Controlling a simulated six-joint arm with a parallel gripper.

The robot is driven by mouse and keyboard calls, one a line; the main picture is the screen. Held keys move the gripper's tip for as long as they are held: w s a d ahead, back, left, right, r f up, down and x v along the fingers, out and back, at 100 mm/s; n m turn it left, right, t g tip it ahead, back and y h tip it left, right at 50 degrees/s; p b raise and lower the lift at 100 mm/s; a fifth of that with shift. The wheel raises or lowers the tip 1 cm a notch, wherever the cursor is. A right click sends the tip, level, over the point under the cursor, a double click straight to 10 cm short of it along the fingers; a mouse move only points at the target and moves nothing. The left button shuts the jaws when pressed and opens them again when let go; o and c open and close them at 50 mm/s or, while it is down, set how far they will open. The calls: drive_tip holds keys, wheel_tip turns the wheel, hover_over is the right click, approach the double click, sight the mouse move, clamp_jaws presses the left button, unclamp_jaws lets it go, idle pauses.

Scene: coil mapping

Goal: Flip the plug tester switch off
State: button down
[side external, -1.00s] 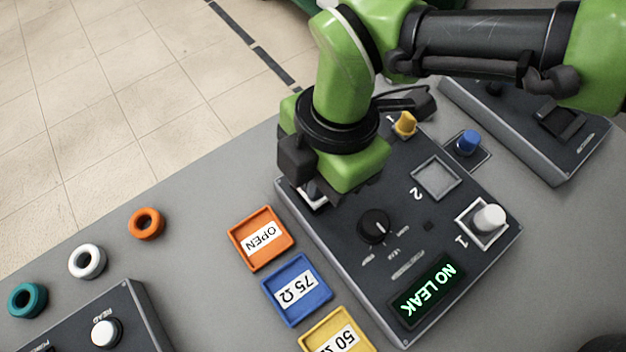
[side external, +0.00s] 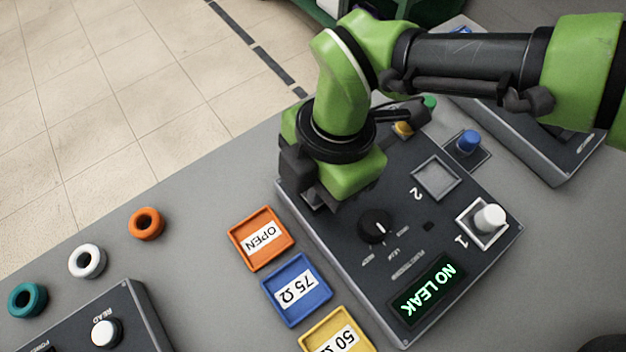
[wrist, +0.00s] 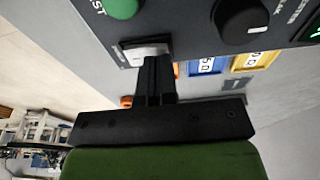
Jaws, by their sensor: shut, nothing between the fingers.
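The plug tester (side external: 440,215) is a dark box on the grey table, with a lit green display (side external: 428,291) reading NO LEAK. Its switch (wrist: 146,51) is a pale rocker in a frame near the tester's edge in the wrist view. In the side view the switch is mostly hidden under my gripper (side external: 318,200). My gripper (wrist: 157,62) is shut and empty. Its fingertips are right at the switch's lower edge in the wrist view, overlapping it; whether they press on it I cannot tell. The rocker's position is not clear.
The tester carries a black dial (side external: 375,226), a green button (wrist: 121,8), a white plug (side external: 489,218) at slot 1 and an empty slot 2 (side external: 436,178). Orange (side external: 262,238), blue (side external: 297,289) and yellow (side external: 338,334) trays lie beside it. Rings (side external: 147,223) lie further left.

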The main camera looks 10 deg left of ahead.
drive_tip(key=shift+f, duration=0.2)
drive_tip(key=shift+r, duration=3.5)
